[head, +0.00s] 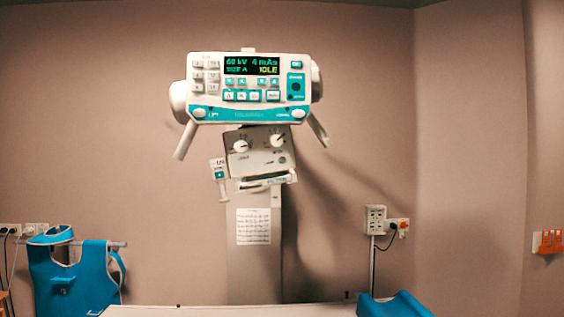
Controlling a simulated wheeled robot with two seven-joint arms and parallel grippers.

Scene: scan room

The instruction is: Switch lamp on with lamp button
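A white and teal control panel (248,87) hangs on the unit at the upper middle of the head view. Its dark display (251,65) reads 60 kV, 4 mAs and IDLE. Several small buttons sit around the display, and their labels are too small to read, so I cannot tell which one is the lamp button. Below it is a lower housing (262,160) with two white knobs. I see no clearly lit lamp. Neither of my grippers is in view.
A pale table top (230,311) crosses the bottom edge, with a blue pad (395,304) at its right. A blue apron (70,283) hangs at the left. A wall socket box (376,219) and an orange rack (548,241) are at the right.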

